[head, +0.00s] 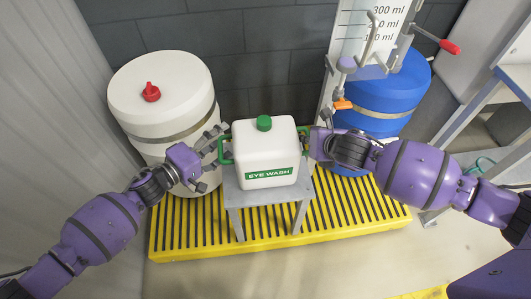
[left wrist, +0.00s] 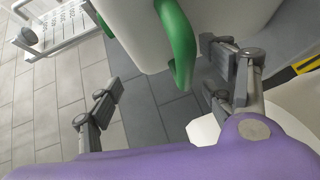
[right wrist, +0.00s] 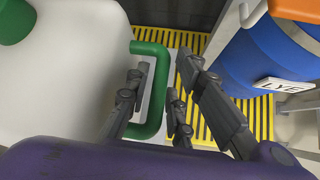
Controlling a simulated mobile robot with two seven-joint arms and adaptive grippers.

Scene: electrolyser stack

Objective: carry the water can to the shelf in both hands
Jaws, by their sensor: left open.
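The water can (head: 265,151), a white square can with a green cap and an "EYE WASH" label, stands upright on a small grey stand (head: 268,196). It has a green handle on each side. My left gripper (head: 216,146) is open at the left handle; in the left wrist view that handle (left wrist: 180,45) lies between the spread fingers. My right gripper (head: 310,146) is at the right handle; in the right wrist view its fingers stand apart on both sides of the handle bar (right wrist: 160,85), with gaps showing. I cannot tell which structure is the shelf.
The stand is on a yellow slatted platform (head: 175,240). A white drum (head: 165,100) with a red cap is behind left, and a blue drum (head: 385,95) labelled "LYE" behind right. A grey frame with a blue edge (head: 515,82) is at the far right.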

